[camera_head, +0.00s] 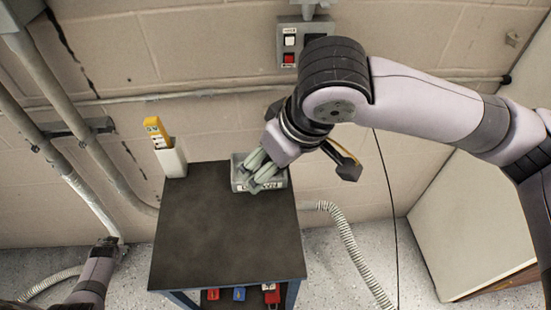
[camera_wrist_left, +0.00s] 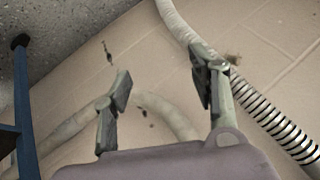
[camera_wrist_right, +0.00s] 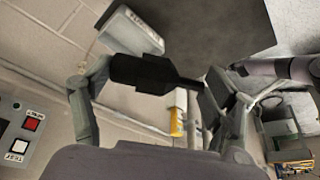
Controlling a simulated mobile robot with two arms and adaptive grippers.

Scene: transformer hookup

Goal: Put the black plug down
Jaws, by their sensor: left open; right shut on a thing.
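The black plug (camera_wrist_right: 142,72) is between the fingers of my right gripper (camera_wrist_right: 150,85) in the right wrist view, its narrower end pointing right. My right gripper (camera_head: 262,172) is shut on it. In the head view, the gripper is over the grey labelled box (camera_head: 277,184) at the table's back right corner; the plug cannot be made out there. Whether the plug touches the box or table cannot be told. My left gripper (camera_wrist_left: 163,82) is open and empty, its fingers apart, near the wall and pipes. In the head view, my left arm is low at the left.
The dark tabletop (camera_head: 220,240) is mostly bare. A yellow device (camera_head: 155,129) stands in a white holder (camera_head: 172,162) at the back left. A switch box (camera_head: 289,42) is on the wall. A corrugated hose (camera_head: 350,245) lies right of the table. A thin black cable (camera_head: 390,190) hangs farther right.

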